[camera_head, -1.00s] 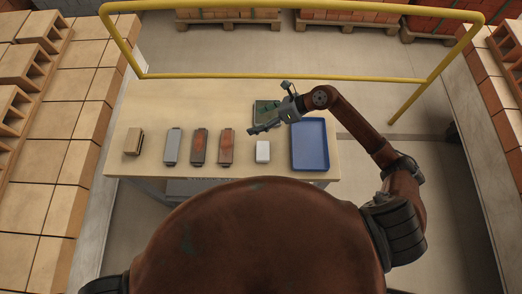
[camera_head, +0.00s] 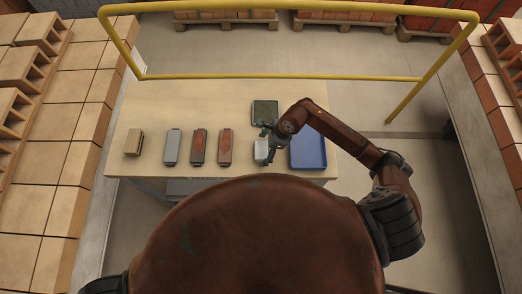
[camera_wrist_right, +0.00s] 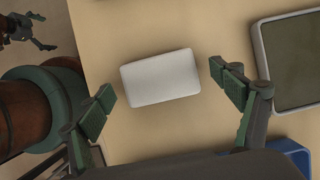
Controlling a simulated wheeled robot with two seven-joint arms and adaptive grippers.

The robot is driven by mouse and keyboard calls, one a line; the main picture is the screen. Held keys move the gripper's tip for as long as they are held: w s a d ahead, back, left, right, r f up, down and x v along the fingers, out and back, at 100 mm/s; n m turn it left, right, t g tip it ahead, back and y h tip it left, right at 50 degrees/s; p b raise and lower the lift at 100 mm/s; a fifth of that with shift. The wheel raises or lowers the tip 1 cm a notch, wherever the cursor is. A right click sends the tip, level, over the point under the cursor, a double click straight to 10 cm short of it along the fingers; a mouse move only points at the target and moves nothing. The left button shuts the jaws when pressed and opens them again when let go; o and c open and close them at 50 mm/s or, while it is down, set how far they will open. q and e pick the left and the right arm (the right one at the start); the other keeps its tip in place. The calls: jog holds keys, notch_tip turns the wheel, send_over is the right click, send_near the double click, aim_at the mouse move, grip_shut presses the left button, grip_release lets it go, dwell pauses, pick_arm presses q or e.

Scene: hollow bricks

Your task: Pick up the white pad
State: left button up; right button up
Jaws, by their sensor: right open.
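The white pad (camera_head: 260,152) lies flat on the table, just left of the blue tray, partly covered by my right gripper in the head view. In the right wrist view the pad (camera_wrist_right: 160,77) is a pale rounded block, fully visible. My right gripper (camera_head: 267,136) is above it and points down. Its fingers (camera_wrist_right: 161,82) are open, one on each side of the pad in the picture, with gaps on both sides and nothing held. What looks like my left gripper (camera_wrist_right: 38,35) shows small at the top left of the wrist view; its jaws are unclear.
The blue tray (camera_head: 308,152) is right of the pad. A dark green panel with a grey frame (camera_head: 265,112) lies behind it. To the left are a grey tool (camera_head: 172,147), two reddish ones (camera_head: 198,147) and a tan block (camera_head: 133,142). A yellow rail (camera_head: 290,77) runs behind the table.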

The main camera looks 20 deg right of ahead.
jog(key=shift+f, duration=0.15)
jog(key=c, duration=1.1)
jog(key=shift+o, duration=0.2)
jog(key=shift+r, duration=0.6)
jog(key=s+a+r+b, duration=0.1)
jog(key=s+a+r, duration=0.8)
jog(key=s+r, duration=0.2)
jog(key=shift+r, duration=0.4)
